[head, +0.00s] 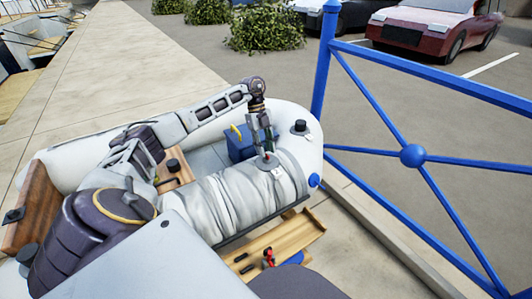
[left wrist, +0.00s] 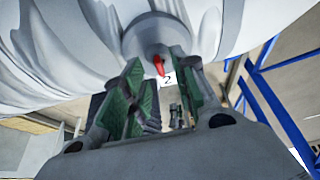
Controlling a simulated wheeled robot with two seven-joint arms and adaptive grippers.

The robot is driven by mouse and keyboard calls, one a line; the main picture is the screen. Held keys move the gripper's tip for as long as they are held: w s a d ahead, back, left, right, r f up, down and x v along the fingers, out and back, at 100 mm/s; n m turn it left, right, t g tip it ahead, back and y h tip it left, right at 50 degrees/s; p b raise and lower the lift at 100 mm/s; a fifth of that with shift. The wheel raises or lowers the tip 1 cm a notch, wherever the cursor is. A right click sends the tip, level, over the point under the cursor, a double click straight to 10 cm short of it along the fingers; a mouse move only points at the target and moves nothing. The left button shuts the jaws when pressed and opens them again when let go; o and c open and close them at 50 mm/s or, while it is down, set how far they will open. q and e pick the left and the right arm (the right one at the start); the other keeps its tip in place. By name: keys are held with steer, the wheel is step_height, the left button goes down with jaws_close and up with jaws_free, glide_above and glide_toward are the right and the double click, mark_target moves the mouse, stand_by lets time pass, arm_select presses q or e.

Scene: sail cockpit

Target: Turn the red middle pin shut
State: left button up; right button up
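The red middle pin (left wrist: 158,65) is a small red lever on a round grey fitting (left wrist: 150,36) on the white wrapped roll, beside a label reading 2 (left wrist: 168,79). My left gripper (head: 267,150) points down at the roll's upper right part. In the left wrist view its green-padded fingers (left wrist: 158,60) are apart, with the red pin between their tips. A clear gap shows on both sides of the pin, and I cannot tell any contact. My right gripper is not in view.
A blue box (head: 240,143) stands behind the roll, close to my left gripper. A black cap (head: 300,126) sits on the boat's tube (head: 285,112). A blue railing (head: 412,156) stands to the right. A wooden board (head: 290,238) with small red and black parts lies in front.

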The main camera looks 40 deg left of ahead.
arm_select(q)
steer(key=shift+x, duration=0.8)
steer(key=shift+c, duration=0.4)
jaws_close()
